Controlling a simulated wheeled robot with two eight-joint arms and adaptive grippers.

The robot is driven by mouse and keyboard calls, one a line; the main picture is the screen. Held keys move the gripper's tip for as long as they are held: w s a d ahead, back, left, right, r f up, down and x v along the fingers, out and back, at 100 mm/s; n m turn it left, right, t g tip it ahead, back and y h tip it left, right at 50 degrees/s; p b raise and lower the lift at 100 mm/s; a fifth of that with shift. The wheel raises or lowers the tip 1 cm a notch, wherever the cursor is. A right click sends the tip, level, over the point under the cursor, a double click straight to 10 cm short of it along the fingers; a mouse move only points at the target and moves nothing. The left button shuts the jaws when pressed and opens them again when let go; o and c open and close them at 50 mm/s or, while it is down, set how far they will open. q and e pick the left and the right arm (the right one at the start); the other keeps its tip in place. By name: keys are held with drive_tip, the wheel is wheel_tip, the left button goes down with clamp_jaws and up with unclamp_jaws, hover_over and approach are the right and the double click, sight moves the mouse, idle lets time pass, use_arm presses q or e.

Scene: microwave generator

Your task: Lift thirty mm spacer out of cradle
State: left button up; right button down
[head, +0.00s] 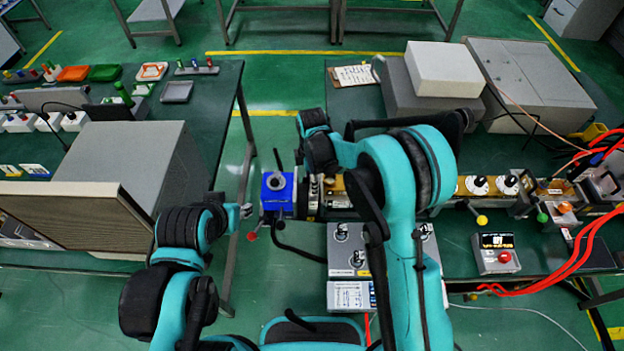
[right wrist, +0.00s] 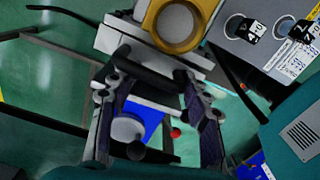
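My right gripper (right wrist: 152,118) is open in the right wrist view, with its two dark-padded fingers apart. Between them in the picture are a blue block (right wrist: 153,120) and a pale round part; I see no finger closed on anything. In the head view the blue block (head: 270,198) has a grey ring on top and sits at the left end of the row of parts. My right arm hides most of the right gripper there. My left gripper (head: 246,211) is left of the blue block, too small to read. I cannot tell which part is the thirty mm spacer or its cradle.
A grey box with black knobs (head: 343,252) stands in front of the row. A red-button box (head: 495,254) and red cables lie to the right. A large grey microwave-like cabinet (head: 150,160) is on the left bench. Open floor lies between the benches.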

drive_tip(key=shift+w+d, duration=0.3)
drive_tip(key=shift+w, duration=0.05)
drive_tip(key=shift+a, duration=0.1)
drive_tip(key=shift+s+a, duration=0.1)
drive_tip(key=shift+a, duration=0.2)
use_arm(q)
drive_tip(key=shift+s+a+f, duration=0.1)
drive_tip(key=shift+s+a, duration=0.15)
use_arm(e)
drive_tip(key=shift+s+a, duration=0.15)
drive_tip(key=shift+a, duration=0.4)
drive_tip(key=c, duration=1.4)
unclamp_jaws()
drive_tip(key=shift+c, duration=0.2)
drive_tip(key=o, duration=0.4)
drive_tip(key=shift+w+f, duration=0.1)
drive_tip(key=shift+w, duration=0.1)
use_arm(q)
drive_tip(key=shift+w+f, duration=0.15)
drive_tip(key=shift+w, duration=0.25)
use_arm(e)
drive_tip(key=shift+a, duration=0.1)
